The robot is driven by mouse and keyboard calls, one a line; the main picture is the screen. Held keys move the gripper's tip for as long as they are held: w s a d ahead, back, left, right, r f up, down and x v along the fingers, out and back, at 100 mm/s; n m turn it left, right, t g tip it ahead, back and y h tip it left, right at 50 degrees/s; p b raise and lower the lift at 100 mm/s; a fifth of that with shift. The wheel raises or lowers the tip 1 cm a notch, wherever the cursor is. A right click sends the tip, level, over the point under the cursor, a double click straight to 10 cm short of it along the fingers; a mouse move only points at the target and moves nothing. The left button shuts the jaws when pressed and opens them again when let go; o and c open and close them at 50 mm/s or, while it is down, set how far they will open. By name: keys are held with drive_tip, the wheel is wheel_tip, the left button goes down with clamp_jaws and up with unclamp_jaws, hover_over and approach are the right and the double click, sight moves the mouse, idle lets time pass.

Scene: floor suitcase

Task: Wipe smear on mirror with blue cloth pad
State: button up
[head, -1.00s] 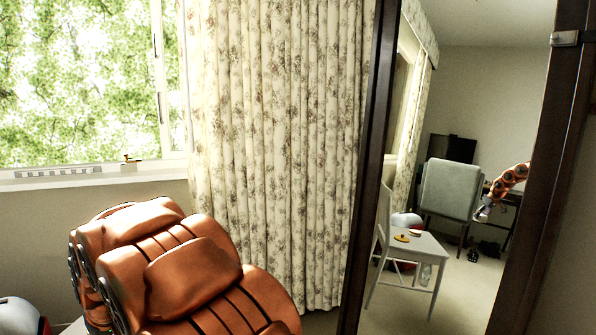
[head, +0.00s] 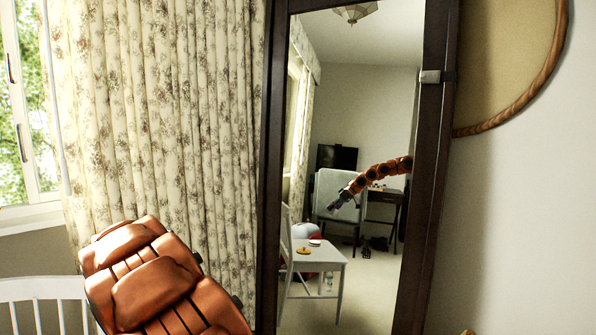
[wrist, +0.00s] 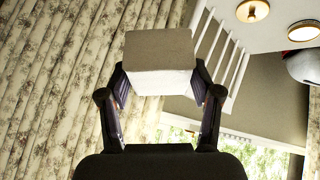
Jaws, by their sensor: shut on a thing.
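The mirror (head: 350,110) stands in a dark frame right of centre in the head view. I cannot make out a smear on its glass. My gripper (wrist: 160,78) is shut on a block-shaped pad (wrist: 158,48) in the wrist view. The pad's faces look beige-grey and white there, not clearly blue. In the head view my arm covers the lower left and the gripper itself shows only as a small reflection in the mirror. The pad is apart from the mirror glass.
A floral curtain (head: 165,120) hangs left of the mirror, beside a window (head: 22,110). A white chair (head: 40,290) stands at the lower left. A round wood-rimmed piece (head: 510,60) hangs on the right wall. In the wrist view, two round items (wrist: 252,10) (wrist: 303,31) lie on a white surface.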

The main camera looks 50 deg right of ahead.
drive_tip(key=d+r+t+h+p, duration=0.3)
drive_tip(key=d+r, duration=0.4)
drive_tip(key=d, duration=0.6)
drive_tip(key=d+r+t+h+p, duration=0.1)
drive_tip(key=d+r+h+p, duration=0.25)
drive_tip(key=d+r, duration=0.6)
drive_tip(key=s+d+r+m+g+h+p, duration=0.1)
drive_tip(key=s+d+r+h, duration=0.2)
drive_tip(key=d, duration=0.7)
drive_tip(key=s+d+r+m+g+h+p, duration=0.1)
drive_tip(key=s+d+r+m+h+p, duration=0.1)
drive_tip(key=s+d, duration=0.6)
drive_tip(key=s+d+r+m+g+h+p, duration=0.1)
drive_tip(key=s+d+r+h, duration=0.3)
drive_tip(key=d, duration=1)
drive_tip(key=shift+s+r+m+g+p, duration=0.15)
drive_tip(key=shift+s+m+g+p, duration=0.25)
drive_tip(key=shift+s+g+p, duration=0.25)
drive_tip(key=shift+w+d+p, duration=0.1)
drive_tip(key=shift+d+p, duration=0.25)
drive_tip(key=shift+d, duration=0.7)
